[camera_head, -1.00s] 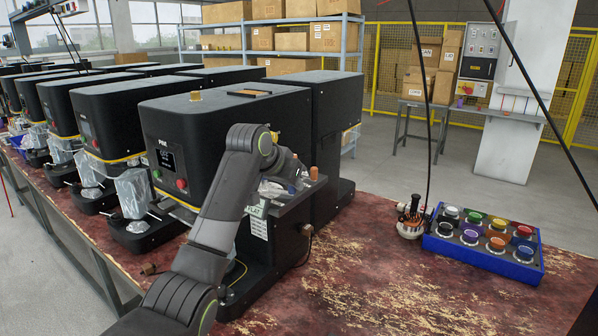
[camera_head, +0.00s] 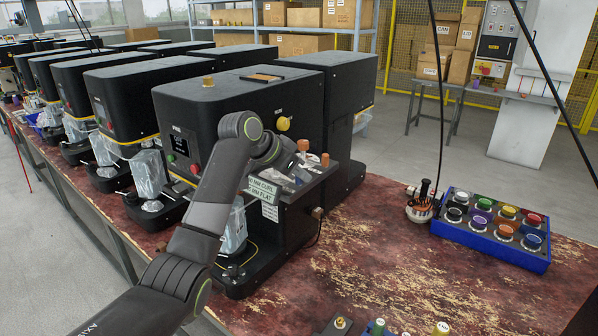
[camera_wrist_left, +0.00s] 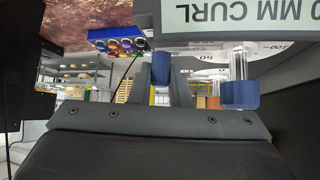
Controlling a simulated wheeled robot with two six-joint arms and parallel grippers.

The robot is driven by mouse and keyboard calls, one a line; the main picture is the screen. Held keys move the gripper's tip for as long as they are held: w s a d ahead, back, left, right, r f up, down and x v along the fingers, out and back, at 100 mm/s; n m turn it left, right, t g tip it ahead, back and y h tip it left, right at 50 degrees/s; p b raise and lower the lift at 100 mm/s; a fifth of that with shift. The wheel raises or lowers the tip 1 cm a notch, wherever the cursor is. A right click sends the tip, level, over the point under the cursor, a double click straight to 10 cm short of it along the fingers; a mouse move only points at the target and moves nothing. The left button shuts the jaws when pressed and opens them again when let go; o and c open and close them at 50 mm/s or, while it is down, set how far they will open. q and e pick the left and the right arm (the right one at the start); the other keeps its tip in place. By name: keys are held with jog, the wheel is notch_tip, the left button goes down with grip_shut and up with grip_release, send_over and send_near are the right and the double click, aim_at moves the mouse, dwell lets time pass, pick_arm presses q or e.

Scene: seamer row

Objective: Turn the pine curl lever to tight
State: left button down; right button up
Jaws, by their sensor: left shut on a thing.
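The pine seamer (camera_head: 235,105) is the nearest black machine, with a small screen and buttons on its front. A label plate (camera_head: 262,188) with CURL and FLAT lettering sits on its low side housing. The plate also shows upside down in the left wrist view (camera_wrist_left: 240,15). My left gripper (camera_head: 285,170) is at this housing, beside two orange-brown knobs (camera_head: 303,145). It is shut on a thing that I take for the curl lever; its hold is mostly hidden. A curved scale marked 50 and 100 shows in the left wrist view (camera_wrist_left: 240,48). The lever's setting cannot be read. My right gripper is not in view.
A blue crate (camera_head: 490,258) of coloured round pieces stands on the worn red table (camera_head: 400,275), right. A small round pot with upright tools (camera_head: 422,208) is beside it. More black seamers (camera_head: 120,95) line up left. Small items (camera_head: 378,327) lie at the front edge.

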pick_arm(q)
jog(key=c, duration=1.4)
grip_release()
jog(key=shift+o, duration=0.2)
jog(key=b+v, duration=0.4)
jog(key=v, duration=1.3)
jog(key=shift+a, duration=0.2)
jog(key=shift+s+r, duration=0.1)
jog(key=shift+s, duration=0.05)
